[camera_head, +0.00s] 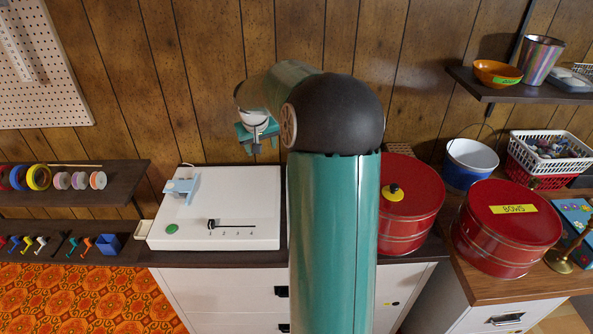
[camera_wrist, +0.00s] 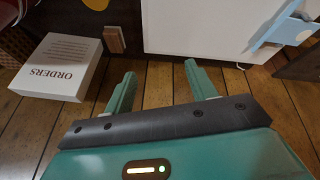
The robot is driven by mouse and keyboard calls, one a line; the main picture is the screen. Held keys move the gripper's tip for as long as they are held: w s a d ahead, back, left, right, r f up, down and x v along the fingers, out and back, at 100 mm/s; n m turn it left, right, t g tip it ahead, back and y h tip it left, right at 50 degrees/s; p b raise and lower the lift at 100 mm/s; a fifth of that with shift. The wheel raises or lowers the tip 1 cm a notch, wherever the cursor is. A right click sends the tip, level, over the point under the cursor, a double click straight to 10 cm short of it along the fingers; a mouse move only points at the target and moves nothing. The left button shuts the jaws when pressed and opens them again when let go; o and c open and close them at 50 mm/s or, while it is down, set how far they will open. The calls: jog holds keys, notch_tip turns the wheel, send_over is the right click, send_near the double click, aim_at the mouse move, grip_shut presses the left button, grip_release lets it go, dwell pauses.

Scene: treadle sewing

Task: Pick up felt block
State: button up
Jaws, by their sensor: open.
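A small brown block (camera_wrist: 114,39), which looks like the felt block, sits on the dark counter top (camera_wrist: 116,12) in the wrist view. It lies between the white ORDERS box and the white sewing unit. In the head view I cannot see it; my arm covers that part of the counter. My gripper (camera_wrist: 161,80) is open, with two green fingers spread apart and nothing between them. The block is ahead of the fingers, beyond the left one in the wrist view, and not touched. In the head view my gripper (camera_head: 258,138) hangs above the white unit, near the wall.
The white unit (camera_head: 257,185) carries a light blue part (camera_head: 180,188) and a slider. The white ORDERS box (camera_wrist: 58,67) lies near the block. Red round tins (camera_head: 411,210) stand right of my arm. The panelled wall (camera_head: 220,70) is close behind. A dark shelf (camera_head: 70,190) holds tape rolls.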

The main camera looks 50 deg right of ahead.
jog(key=s+d+f+m, duration=0.2)
jog(key=d+f, duration=0.3)
jog(key=d, duration=0.4)
jog(key=s+d+f+m, duration=0.15)
jog(key=d+f, duration=0.25)
jog(key=d, duration=0.5)
jog(key=x, duration=0.7)
jog(key=shift+s+a+f, duration=0.15)
jog(key=shift+s+f, duration=0.05)
jog(key=shift+f, duration=0.3)
jog(key=shift+a+x, duration=0.15)
jog(key=shift+x, duration=1.25)
jog(key=shift+a+x, duration=0.15)
jog(key=shift+x, duration=1.2)
jog(key=shift+w+f, duration=0.1)
jog(key=c, duration=0.8)
jog(key=shift+a, duration=0.1)
